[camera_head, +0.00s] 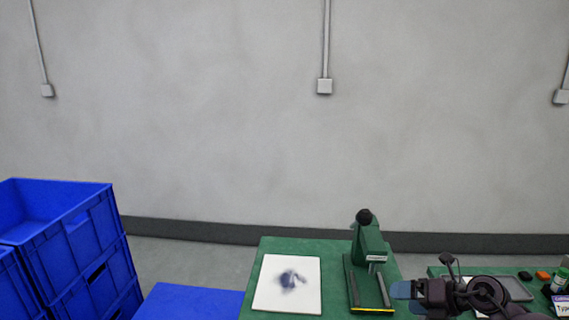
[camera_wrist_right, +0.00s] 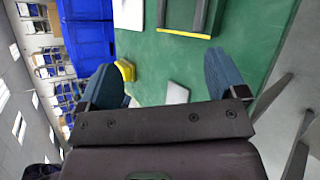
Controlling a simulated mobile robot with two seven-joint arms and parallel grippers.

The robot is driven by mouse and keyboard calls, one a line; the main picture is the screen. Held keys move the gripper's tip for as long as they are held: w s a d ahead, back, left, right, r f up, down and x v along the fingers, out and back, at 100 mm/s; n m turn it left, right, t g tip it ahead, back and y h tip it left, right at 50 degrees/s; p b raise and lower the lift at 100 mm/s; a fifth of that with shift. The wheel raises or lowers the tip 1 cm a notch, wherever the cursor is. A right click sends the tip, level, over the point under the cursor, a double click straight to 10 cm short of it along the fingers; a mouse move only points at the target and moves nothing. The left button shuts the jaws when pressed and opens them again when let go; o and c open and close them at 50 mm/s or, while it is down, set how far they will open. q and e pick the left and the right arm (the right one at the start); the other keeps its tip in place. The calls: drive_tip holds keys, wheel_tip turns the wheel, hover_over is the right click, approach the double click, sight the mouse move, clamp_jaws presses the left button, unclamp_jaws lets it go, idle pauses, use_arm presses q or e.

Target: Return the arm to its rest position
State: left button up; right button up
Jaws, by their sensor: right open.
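My right gripper (camera_head: 405,296) is at the lower right in the head view, beside the green press-like device (camera_head: 371,245) and at the right edge of the green table. In the right wrist view, my right gripper (camera_wrist_right: 166,84) has its two blue fingers wide apart. No object is held between them. A small pale block (camera_wrist_right: 177,93) shows in the gap, over the green table surface. My left gripper is not in view.
A white board (camera_head: 264,296) with a dark blurred patch lies on the green table (camera_head: 330,248). Blue crates (camera_head: 75,235) are stacked at left. A grey tablet-like thing (camera_head: 517,289) and small items lie at right. A yellow object (camera_wrist_right: 125,70) is near one finger.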

drive_tip(key=s+r+m+t+h, duration=0.5)
drive_tip(key=s+m+t+h, duration=0.25)
drive_tip(key=m+t, duration=0.85)
drive_tip(key=s+d+f+m+g+h, duration=0.25)
drive_tip(key=s+f+m+g, duration=0.25)
drive_tip(key=s+m+g, duration=0.25)
drive_tip(key=s+d+f+m+g+h, duration=0.2)
drive_tip(key=s+f+m+g+h, duration=0.3)
drive_tip(key=s+m, duration=0.35)
drive_tip(key=s+a+f+m+g+y, duration=0.1)
drive_tip(key=s+a+f+g+y, duration=0.2)
drive_tip(key=s, duration=0.4)
drive_tip(key=s+a+m+g+y, duration=0.2)
drive_tip(key=s+a+g, duration=0.1)
drive_tip(key=s+g, duration=0.3)
drive_tip(key=w+f+n+t, duration=0.1)
drive_tip(key=w+f+t, duration=0.6)
drive_tip(key=f+t, duration=0.2)
drive_tip(key=shift+a+f, duration=0.2)
drive_tip(key=shift+f, duration=0.2)
